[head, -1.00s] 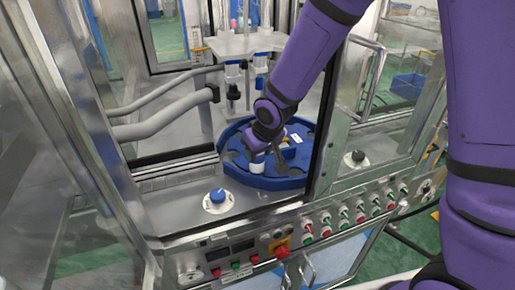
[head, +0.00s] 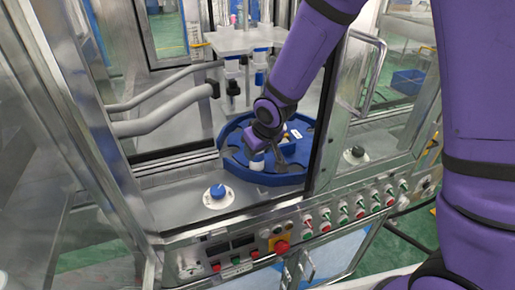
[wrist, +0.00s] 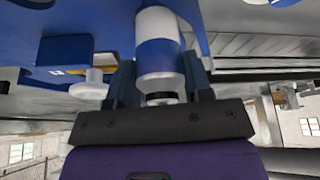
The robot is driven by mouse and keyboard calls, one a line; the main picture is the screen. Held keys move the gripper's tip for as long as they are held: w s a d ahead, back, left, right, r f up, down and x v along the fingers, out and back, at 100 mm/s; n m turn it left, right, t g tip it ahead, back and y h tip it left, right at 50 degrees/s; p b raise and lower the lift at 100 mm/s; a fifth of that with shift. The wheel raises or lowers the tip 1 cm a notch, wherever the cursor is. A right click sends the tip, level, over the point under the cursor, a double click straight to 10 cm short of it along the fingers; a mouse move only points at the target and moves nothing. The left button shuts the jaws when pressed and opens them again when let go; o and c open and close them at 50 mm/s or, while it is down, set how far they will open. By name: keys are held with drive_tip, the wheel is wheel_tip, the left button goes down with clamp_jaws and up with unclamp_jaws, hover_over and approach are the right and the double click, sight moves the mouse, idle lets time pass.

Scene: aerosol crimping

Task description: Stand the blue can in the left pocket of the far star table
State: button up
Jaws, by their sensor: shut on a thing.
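The blue can (head: 257,161) has a white end and a blue band. It is between the fingers of my gripper (wrist: 158,75), which is shut on it; the can also shows in the wrist view (wrist: 160,58). In the head view it is at the near rim of the blue star table (head: 231,166), left of my dark gripper parts. The star table's underside or edge fills the upper left of the wrist view (wrist: 25,30). I cannot tell whether the can rests in a pocket, because my gripper and arm cover part of it.
A blue-topped knob (head: 217,192) on a white disc stands on the metal deck at the front left. Vertical rods and a plate (head: 245,42) rise behind the table. Metal door frames flank the opening, and a button panel (head: 345,213) runs along the front.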

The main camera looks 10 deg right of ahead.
drive_tip(key=shift+f, duration=0.1)
drive_tip(key=o, duration=1.2)
drive_tip(key=v, duration=1)
drive_tip(key=shift+r, duration=0.35)
drive_tip(key=shift+s, duration=0.1)
